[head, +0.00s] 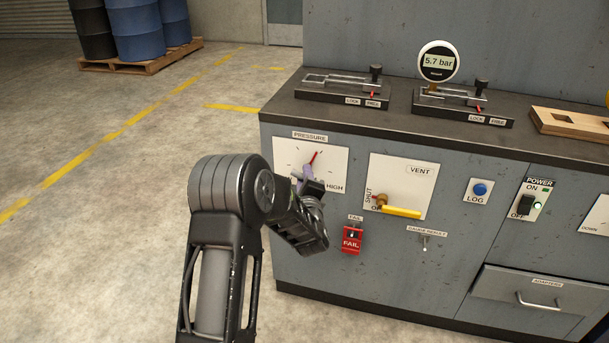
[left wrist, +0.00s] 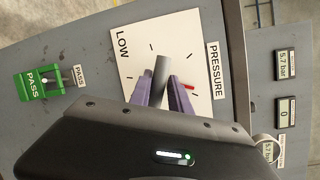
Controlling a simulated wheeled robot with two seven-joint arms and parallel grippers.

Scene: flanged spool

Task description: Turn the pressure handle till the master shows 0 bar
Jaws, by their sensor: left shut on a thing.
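The pressure handle (left wrist: 162,72) is a grey bar on the white PRESSURE dial (left wrist: 132,45), marked LOW and HIGH on the cabinet front. My left gripper (left wrist: 167,92) has its two purple fingers shut on the handle, one on each side. In the head view the gripper (head: 307,182) covers much of the handle. The red pointer (head: 312,158) points up and slightly right there, between LOW and HIGH. A round gauge (head: 438,62) on the bench reads 5.7 bar. In the left wrist view one panel display (left wrist: 285,65) reads 5.7 bar and another (left wrist: 286,112) reads 0; which is the master is unclear.
Right of the dial is a VENT panel (head: 417,170) with a yellow lever (head: 401,212). A blue LOG button (head: 480,190) and POWER switch (head: 526,205) are further right. Free floor lies left of the cabinet.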

